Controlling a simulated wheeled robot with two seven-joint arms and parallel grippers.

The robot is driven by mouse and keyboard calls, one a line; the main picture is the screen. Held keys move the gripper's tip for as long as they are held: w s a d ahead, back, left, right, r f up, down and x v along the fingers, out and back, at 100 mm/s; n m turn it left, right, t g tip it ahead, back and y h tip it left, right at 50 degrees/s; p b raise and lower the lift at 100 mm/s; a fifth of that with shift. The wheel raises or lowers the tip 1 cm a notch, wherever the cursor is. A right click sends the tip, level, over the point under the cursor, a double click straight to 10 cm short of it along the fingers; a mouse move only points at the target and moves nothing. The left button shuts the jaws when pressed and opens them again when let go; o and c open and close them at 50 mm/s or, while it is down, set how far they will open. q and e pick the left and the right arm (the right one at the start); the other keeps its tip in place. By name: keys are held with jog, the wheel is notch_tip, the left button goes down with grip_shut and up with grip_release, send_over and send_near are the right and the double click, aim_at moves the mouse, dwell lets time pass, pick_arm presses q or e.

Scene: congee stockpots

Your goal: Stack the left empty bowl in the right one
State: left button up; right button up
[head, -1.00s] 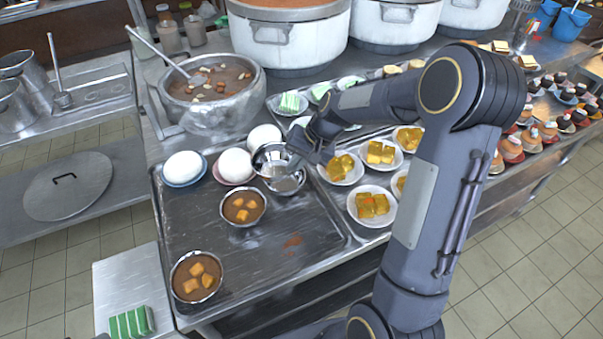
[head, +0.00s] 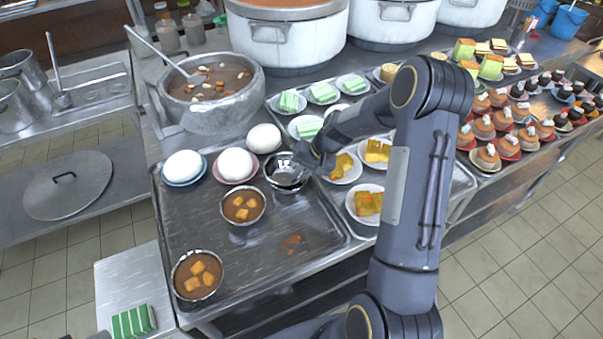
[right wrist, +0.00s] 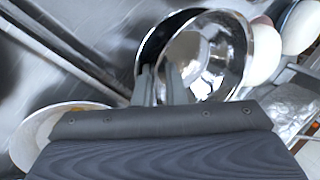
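Two empty metal bowls overlap at the back right of the dark tray. The left empty bowl (right wrist: 207,60) is in my right gripper (right wrist: 160,70), whose fingers straddle its rim. In the right wrist view it sits slightly tilted over the right bowl (right wrist: 150,45), whose dark inside and rim show behind it. In the head view the bowls (head: 285,174) look almost like one, beside my right gripper (head: 308,165); I cannot tell whether the held bowl rests fully inside. My left gripper is not in view.
Plates of yellow cubes (head: 368,203) lie to the right. A large stockpot (head: 210,90) with a ladle stands behind.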

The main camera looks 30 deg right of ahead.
jog(key=shift+o, duration=0.7)
jog(key=shift+s+f, duration=0.15)
jog(key=shift+d, duration=0.1)
jog(key=s+d+r+n+b, duration=0.1)
jog(key=s+r, duration=0.3)
jog(key=r, duration=0.4)
jog(key=s+r, duration=0.3)
jog(key=r, duration=0.5)
jog(key=s+a+n, duration=0.1)
jog(key=s+a, duration=0.2)
jog(key=s, duration=0.4)
jog(key=s+a+r+n+t, duration=0.1)
jog(key=s+a+n, duration=0.1)
jog(key=s+a, duration=0.2)
jog(key=s+a+r+n+t, duration=0.1)
jog(key=s+a, duration=0.3)
jog(key=s, duration=0.6)
jog(key=shift+r+n+h, duration=0.2)
jog(key=shift+n+h, duration=0.1)
jog(key=shift+h, duration=0.1)
